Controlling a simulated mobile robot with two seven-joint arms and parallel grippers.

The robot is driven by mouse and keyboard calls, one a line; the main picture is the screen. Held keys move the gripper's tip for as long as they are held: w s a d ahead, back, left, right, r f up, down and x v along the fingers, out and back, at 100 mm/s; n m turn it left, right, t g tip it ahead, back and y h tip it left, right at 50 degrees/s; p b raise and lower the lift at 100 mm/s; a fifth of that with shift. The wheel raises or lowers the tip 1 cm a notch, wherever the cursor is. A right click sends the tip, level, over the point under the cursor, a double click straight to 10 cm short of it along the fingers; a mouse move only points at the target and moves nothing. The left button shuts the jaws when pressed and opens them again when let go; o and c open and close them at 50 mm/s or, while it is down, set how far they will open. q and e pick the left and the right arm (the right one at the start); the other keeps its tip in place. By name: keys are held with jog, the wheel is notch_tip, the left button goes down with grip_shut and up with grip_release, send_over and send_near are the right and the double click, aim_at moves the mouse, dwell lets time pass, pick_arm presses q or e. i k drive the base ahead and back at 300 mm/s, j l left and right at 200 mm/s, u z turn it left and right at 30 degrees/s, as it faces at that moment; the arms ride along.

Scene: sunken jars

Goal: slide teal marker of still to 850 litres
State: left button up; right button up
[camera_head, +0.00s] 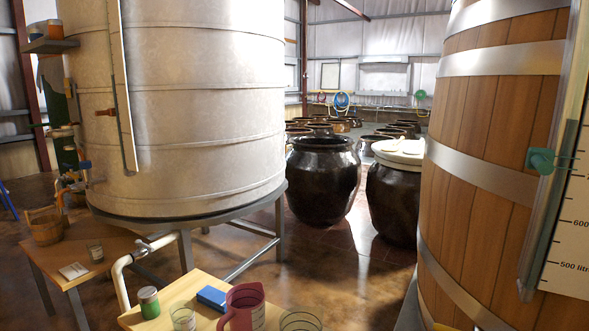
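A teal marker (541,160) sits on the edge of a tall white scale (568,240) at the far right, beside a big wooden vat (490,130) with metal hoops. The scale reads 500 litres low down and 600 above it. The marker stands clearly higher than the 600 mark, near a label cut off by the picture's edge, so its exact reading cannot be told. The 850 mark is not in view. A large grey metal tank (200,100) at the left carries a narrow upright strip with a small orange-red piece (106,112). Neither of my grippers is in view.
A wooden table (190,285) at the front holds a red jug (243,305), a blue block (212,297), a green-filled jar (148,302) and glasses. Another small table stands at the left. Dark jars (323,180) stand between tank and vat, with brown floor before them.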

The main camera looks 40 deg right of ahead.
aim_at(541, 160)
jog(key=z, duration=2.3)
